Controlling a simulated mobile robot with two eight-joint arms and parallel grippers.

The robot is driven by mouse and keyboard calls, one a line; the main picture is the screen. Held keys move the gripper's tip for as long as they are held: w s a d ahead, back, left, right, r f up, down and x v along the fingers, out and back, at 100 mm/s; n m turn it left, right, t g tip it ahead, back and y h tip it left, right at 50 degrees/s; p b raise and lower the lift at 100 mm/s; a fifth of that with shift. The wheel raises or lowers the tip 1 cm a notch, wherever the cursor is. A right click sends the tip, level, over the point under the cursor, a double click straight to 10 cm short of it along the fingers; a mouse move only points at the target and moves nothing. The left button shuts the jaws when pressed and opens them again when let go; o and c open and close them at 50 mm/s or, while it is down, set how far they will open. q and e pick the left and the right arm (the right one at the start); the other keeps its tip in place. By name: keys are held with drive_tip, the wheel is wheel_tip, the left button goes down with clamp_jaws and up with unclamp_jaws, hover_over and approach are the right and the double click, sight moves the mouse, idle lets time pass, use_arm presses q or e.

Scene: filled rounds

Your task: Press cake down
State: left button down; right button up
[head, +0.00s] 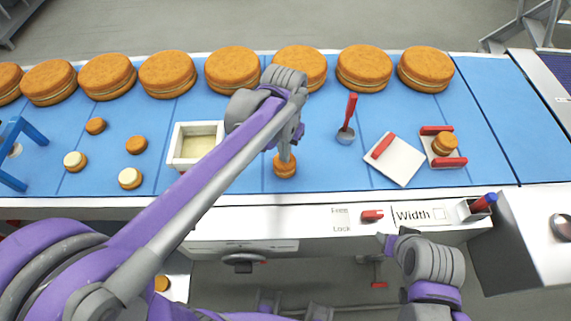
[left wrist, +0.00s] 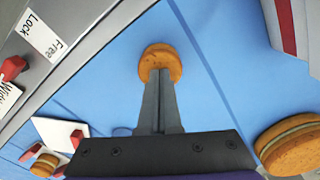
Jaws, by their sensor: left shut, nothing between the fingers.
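A small round orange-brown cake (head: 284,170) sits on the blue conveyor (head: 330,180) near its front edge. My left gripper (head: 286,152) points down onto this cake with its fingers shut and empty. In the left wrist view the shut fingertips (left wrist: 160,76) overlap the top of the cake (left wrist: 160,55); they look to be at or on its top, but exact contact is hard to tell. My right gripper (head: 392,241) hovers in front of the conveyor, near the front panel; its jaw state is unclear.
Large filled cakes (head: 232,68) line the conveyor's back. Small pieces (head: 136,145), some cream-topped (head: 130,178), lie left beside a white box (head: 172,150). Right are a red-handled scoop (head: 349,118), a white plate (head: 400,165) and a red-clamped holder (head: 432,143) with a small cake.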

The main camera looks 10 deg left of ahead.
use_arm(q)
wheel_tip(320, 180, up, 8)
drive_tip(key=p, duration=0.4)
use_arm(e)
wheel_tip(320, 180, up, 6)
drive_tip(key=w, duration=0.2)
drive_tip(key=shift+w+t, duration=0.3)
drive_tip(key=shift+w, duration=0.05)
drive_tip(key=shift+s, duration=0.1)
use_arm(q)
drive_tip(key=s+a+f+n+t, duration=0.1)
drive_tip(key=s+a+f+t, duration=0.1)
drive_tip(key=s, duration=0.1)
drive_tip(key=s+a+f+n+t, duration=0.1)
drive_tip(key=s+a+f+t, duration=0.1)
drive_tip(key=s, duration=0.2)
drive_tip(key=s+a+f+t, duration=0.2)
drive_tip(key=s, duration=0.2)
drive_tip(key=shift+s+a+f+n, duration=0.1)
drive_tip(key=shift+a+n, duration=0.2)
drive_tip(key=shift+n, duration=0.1)
idle(1.0)
